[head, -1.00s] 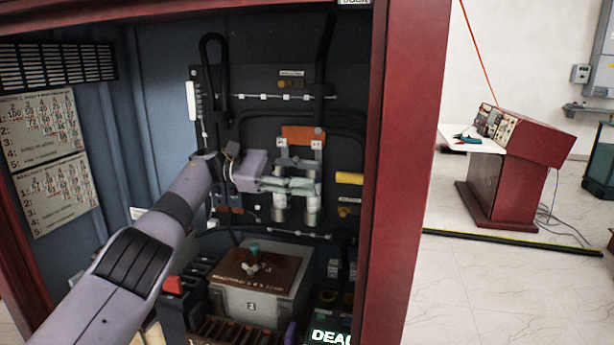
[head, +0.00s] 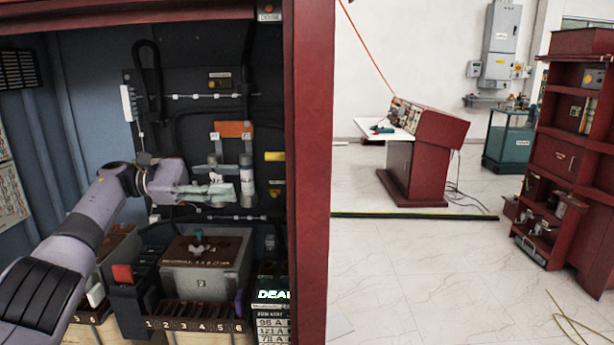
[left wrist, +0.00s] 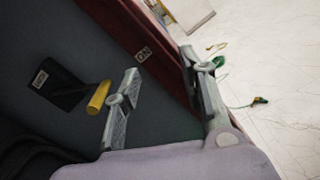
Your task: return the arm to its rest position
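My left arm reaches into the red-framed cabinet (head: 308,200) from the left. My left gripper (head: 212,192) points right, in front of two upright silver cylinders, the left one (head: 214,162) and the right one (head: 247,172). In the left wrist view its two fingers (left wrist: 165,98) stand apart with nothing between them, so it is open and empty. A yellow cylinder (left wrist: 98,97) shows behind the fingers in that view. Whether the fingers touch anything in the cabinet is not clear. My right gripper is not in view.
Below the gripper stand a grey box with a brown top (head: 205,280) and a numbered rack (head: 195,318). The cabinet's red post borders the opening on the right. Farther right are a red console (head: 415,170), a red shelf unit (head: 575,150) and open tiled floor (head: 410,270).

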